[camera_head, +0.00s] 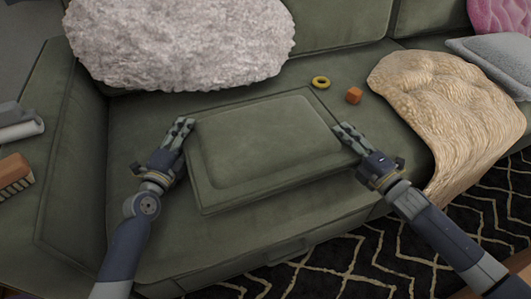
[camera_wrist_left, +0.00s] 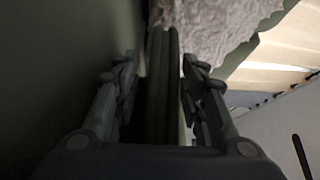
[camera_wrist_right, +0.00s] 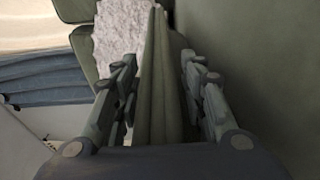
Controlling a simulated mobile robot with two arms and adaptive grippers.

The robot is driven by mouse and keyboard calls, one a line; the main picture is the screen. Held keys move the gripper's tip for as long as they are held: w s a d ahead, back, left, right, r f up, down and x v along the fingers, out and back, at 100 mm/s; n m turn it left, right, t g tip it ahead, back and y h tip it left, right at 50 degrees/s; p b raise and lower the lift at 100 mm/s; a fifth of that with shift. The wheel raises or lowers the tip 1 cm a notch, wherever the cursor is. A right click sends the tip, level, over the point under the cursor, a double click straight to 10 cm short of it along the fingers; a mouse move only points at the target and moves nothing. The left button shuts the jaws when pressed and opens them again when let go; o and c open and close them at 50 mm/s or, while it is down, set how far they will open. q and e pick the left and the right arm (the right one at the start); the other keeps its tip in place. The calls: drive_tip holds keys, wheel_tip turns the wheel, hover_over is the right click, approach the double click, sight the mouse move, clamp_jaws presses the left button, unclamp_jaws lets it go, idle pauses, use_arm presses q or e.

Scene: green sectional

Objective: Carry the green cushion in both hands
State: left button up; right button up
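The green cushion (camera_head: 262,141) is a flat rectangular pad with a raised middle. It is over the green sofa seat in the head view; whether it touches the seat is hard to tell. My left gripper (camera_head: 184,131) is at its left edge and my right gripper (camera_head: 347,136) at its right edge.
A fluffy pale pillow (camera_head: 180,40) lies against the backrest. A yellow ring (camera_head: 320,82) and an orange cube (camera_head: 354,95) lie on the seat behind the cushion. A beige throw (camera_head: 445,110) drapes at right. A patterned rug (camera_head: 340,262) covers the floor in front.

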use_arm(q)
drive_tip(key=shift+s, duration=0.15)
drive_tip(key=s, duration=0.3)
drive_tip(key=s+a, duration=0.1)
drive_tip(key=s, duration=0.3)
drive_tip(key=s+a, duration=0.1)
drive_tip(key=s, duration=0.3)
drive_tip(key=shift+s, duration=0.2)
drive_tip(key=shift+a, duration=0.1)
use_arm(e)
drive_tip(key=v, duration=1.2)
